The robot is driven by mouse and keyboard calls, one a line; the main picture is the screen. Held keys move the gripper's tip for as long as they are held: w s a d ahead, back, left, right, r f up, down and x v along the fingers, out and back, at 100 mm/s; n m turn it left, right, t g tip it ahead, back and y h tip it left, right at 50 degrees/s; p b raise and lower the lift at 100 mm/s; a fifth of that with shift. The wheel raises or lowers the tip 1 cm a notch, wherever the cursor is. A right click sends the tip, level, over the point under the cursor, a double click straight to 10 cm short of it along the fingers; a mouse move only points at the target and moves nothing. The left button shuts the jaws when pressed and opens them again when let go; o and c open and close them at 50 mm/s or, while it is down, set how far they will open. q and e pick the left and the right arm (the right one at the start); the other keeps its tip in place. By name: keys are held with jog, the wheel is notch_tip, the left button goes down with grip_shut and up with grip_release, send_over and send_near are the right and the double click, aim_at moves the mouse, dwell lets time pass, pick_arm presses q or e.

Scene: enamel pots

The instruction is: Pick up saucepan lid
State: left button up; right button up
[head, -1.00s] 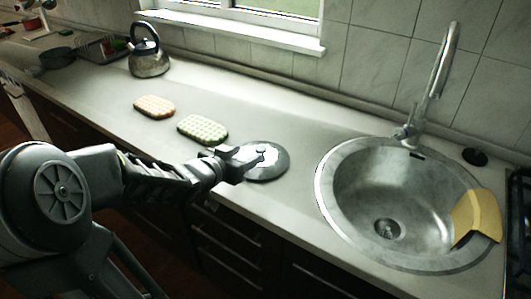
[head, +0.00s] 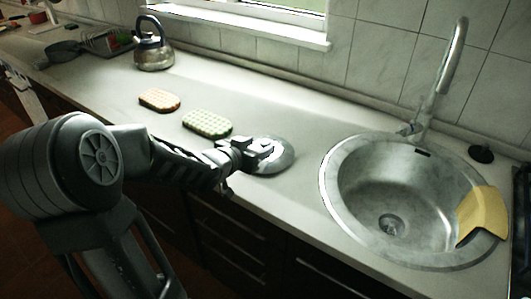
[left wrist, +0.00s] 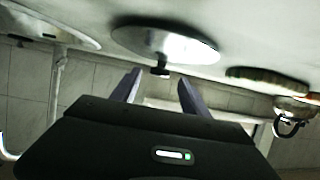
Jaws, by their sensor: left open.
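The round metal saucepan lid (head: 284,159) lies flat on the counter near its front edge, left of the sink. In the left wrist view, which is upside down, the lid (left wrist: 140,40) shows with its dark knob (left wrist: 160,71). My left gripper (head: 264,149) is over the lid and hides its knob and left part in the head view. In the left wrist view the fingers (left wrist: 159,84) are apart, with the knob ahead of and between them. The gripper holds nothing. My right gripper is in neither view.
A green ridged block (head: 207,123) and an orange one (head: 159,100) lie left of the lid. A kettle (head: 153,56) stands farther back. The sink (head: 340,205) with a tall tap (head: 443,80) and a yellow piece (head: 482,214) is right. The counter behind the lid is clear.

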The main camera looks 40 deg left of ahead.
aim_at(263, 144)
pick_arm(q)
jog(key=x, duration=0.3)
jog(key=shift+w+f, duration=0.1)
jog(key=shift+f, duration=0.05)
jog(key=shift+c, duration=0.5)
grip_shut()
dwell(0.3)
